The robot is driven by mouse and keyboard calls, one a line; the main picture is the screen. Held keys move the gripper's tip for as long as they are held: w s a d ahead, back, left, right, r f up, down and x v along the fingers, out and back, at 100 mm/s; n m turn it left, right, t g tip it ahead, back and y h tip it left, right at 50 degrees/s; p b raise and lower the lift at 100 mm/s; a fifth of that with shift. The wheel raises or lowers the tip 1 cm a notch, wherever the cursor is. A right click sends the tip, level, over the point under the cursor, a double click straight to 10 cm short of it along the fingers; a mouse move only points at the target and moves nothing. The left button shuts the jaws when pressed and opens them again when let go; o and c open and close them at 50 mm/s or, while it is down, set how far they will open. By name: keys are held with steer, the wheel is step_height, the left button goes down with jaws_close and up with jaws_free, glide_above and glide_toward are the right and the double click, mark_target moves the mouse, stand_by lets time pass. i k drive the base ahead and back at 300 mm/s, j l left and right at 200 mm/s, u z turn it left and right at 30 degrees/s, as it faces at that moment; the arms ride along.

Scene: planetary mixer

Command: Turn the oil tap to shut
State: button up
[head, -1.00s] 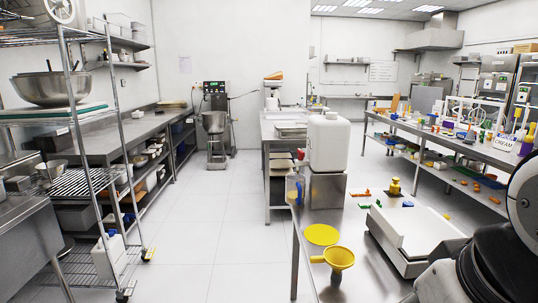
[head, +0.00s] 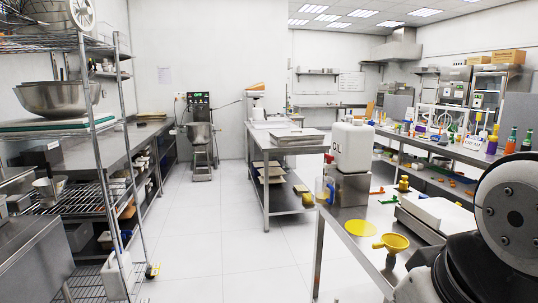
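A white oil container (head: 353,147) with a dark cap stands on a steel block (head: 347,187) on the steel bench at the right. Its tap (head: 328,158) shows as a small red piece at the container's lower left. A clear jug (head: 321,189) with a blue handle is below the tap. Whether the tap is open or shut is too small to tell. My gripper is not in view; only a dark and grey part of my arm shows at the lower right, apart from the container.
A yellow disc (head: 361,228), a yellow funnel (head: 392,242) and a scale (head: 437,215) are on the same bench. A wire rack (head: 92,128) stands close at the left. A steel table (head: 278,143) is farther back. The white floor (head: 210,245) between is clear.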

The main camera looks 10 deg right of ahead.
mark_target(330, 157)
steer(key=i+j, duration=0.1)
steer(key=j, duration=0.3)
steer(key=i+j+z, duration=0.15)
steer(key=j, duration=0.65)
steer(key=i+j+z, duration=0.15)
steer(key=i+j, duration=0.2)
steer(key=i, duration=0.2)
steer(key=i+j+z, duration=0.15)
steer(key=i+j, duration=0.25)
steer(key=i, duration=0.1)
